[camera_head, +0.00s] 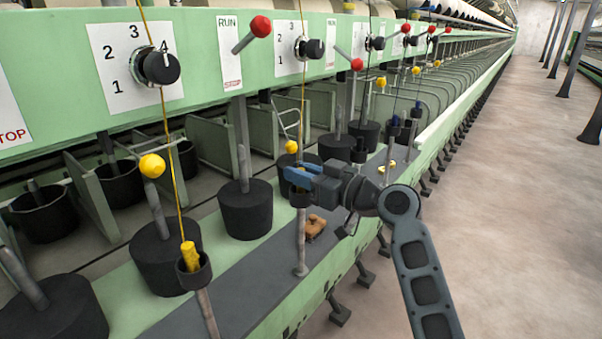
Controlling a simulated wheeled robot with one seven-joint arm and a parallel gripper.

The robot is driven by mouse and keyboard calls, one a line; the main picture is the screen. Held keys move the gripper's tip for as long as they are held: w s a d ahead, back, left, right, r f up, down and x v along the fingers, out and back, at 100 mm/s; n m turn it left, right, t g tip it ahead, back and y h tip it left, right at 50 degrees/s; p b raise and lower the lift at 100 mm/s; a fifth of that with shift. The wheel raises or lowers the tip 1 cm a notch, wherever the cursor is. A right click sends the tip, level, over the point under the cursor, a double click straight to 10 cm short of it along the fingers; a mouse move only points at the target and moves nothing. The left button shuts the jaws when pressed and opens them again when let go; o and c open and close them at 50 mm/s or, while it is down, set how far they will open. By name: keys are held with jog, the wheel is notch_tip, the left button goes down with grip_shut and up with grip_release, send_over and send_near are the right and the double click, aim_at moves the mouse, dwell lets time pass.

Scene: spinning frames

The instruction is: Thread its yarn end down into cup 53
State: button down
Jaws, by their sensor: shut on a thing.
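My gripper (292,176) reaches in from the right and is shut on the yarn end. The yellow yarn (303,95) comes down from above to my blue fingers, passing a yellow ball (291,147). Below my fingers a grey post (301,245) stands on the dark rail. A dark cup seems to sit at its top, mostly hidden by my gripper. I cannot read a number 53 on any cup, nor tell whether the yarn end is above or inside this one.
Left, another yarn runs down to a yellow bobbin (190,256) in a dark cup (194,275). Black weights (245,210) stand behind the rail. A brown lump (315,227) lies on the rail (265,275). The floor (500,220) at right is clear.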

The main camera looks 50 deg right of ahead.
jog(key=c, duration=0.9)
grip_release()
jog(key=s+b, duration=0.1)
jog(key=s, duration=0.6)
jog(key=shift+s+d, duration=0.2)
jog(key=shift+s, duration=0.2)
jog(key=s+a+f+m+g+h+p, duration=0.2)
jog(key=s+a+f+m+g+h, duration=0.15)
jog(key=s+a+f, duration=0.8)
jog(key=s+a+r+n+y+p, duration=0.1)
jog(key=s+a+r, duration=0.1)
jog(key=s+a, duration=0.4)
jog(key=s+a+r+n+y+p, duration=0.1)
jog(key=s+a, duration=0.4)
jog(key=s, duration=0.7)
jog(key=shift+a+r+n, duration=0.4)
jog(key=shift+r+n, duration=0.05)
jog(key=shift+r, duration=0.35)
